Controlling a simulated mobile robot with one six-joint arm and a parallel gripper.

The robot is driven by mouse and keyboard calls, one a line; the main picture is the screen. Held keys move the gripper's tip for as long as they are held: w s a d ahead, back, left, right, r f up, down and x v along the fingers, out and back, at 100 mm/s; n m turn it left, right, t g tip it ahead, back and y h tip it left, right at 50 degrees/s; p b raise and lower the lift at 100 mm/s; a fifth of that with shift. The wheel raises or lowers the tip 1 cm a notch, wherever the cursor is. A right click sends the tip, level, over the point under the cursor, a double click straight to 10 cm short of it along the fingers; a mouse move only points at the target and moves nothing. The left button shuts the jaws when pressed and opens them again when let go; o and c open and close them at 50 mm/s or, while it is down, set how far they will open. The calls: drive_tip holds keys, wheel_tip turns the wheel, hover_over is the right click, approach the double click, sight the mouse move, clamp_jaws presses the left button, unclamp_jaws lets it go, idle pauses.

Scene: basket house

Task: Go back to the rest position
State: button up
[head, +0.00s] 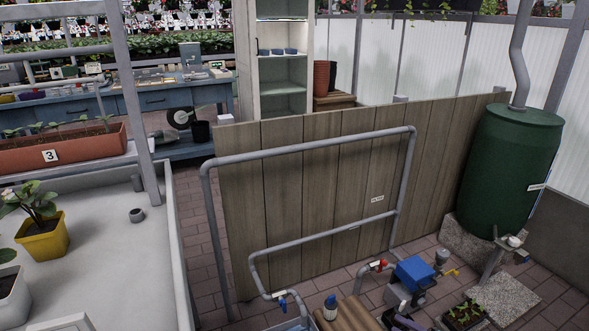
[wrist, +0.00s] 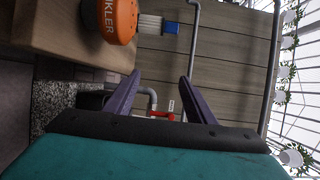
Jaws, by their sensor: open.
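My gripper (wrist: 158,92) shows in the wrist view with its two dark purple fingers spread apart. Nothing is between the fingertips. The wrist picture is turned on its side. Beyond the fingers are a wooden panel wall (wrist: 222,60), a grey pipe elbow (wrist: 148,92) and a red valve handle (wrist: 163,115).
The head view shows grey pipes (head: 310,145), a blue pump (head: 414,272), a green barrel (head: 508,165) and a white bench (head: 110,265).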

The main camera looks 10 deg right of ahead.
drive_tip(key=s+a+r+n+g+y+p, duration=0.1)
drive_tip(key=s+a+r+n+g+p, duration=0.2)
drive_tip(key=a, duration=0.7)
drive_tip(key=a+r+n+g+y+p, duration=0.1)
drive_tip(key=a+r+g+p, duration=0.3)
drive_tip(key=a, duration=0.7)
drive_tip(key=s+a+r+n+g+p, duration=0.25)
drive_tip(key=a+p, duration=0.25)
drive_tip(key=a, duration=0.5)
drive_tip(key=s+a+r+n+g+h+p, duration=0.25)
drive_tip(key=s+a+g+p, duration=0.3)
drive_tip(key=s, duration=0.45)
drive_tip(key=s+a+r+n+g+h+p, duration=0.1)
drive_tip(key=s+a+r+g+h+p, duration=0.3)
drive_tip(key=s+a, duration=0.45)
drive_tip(key=s+d+h+p, duration=0.1)
drive_tip(key=s+d+h, duration=0.2)
drive_tip(key=d, duration=0.3)
drive_tip(key=s+d+r+h+p, duration=0.1)
drive_tip(key=s+d+h, duration=0.3)
drive_tip(key=d, duration=0.3)
drive_tip(key=shift+s+r, duration=0.2)
drive_tip(key=shift+s, duration=0.4)
drive_tip(key=shift+c, duration=0.4)
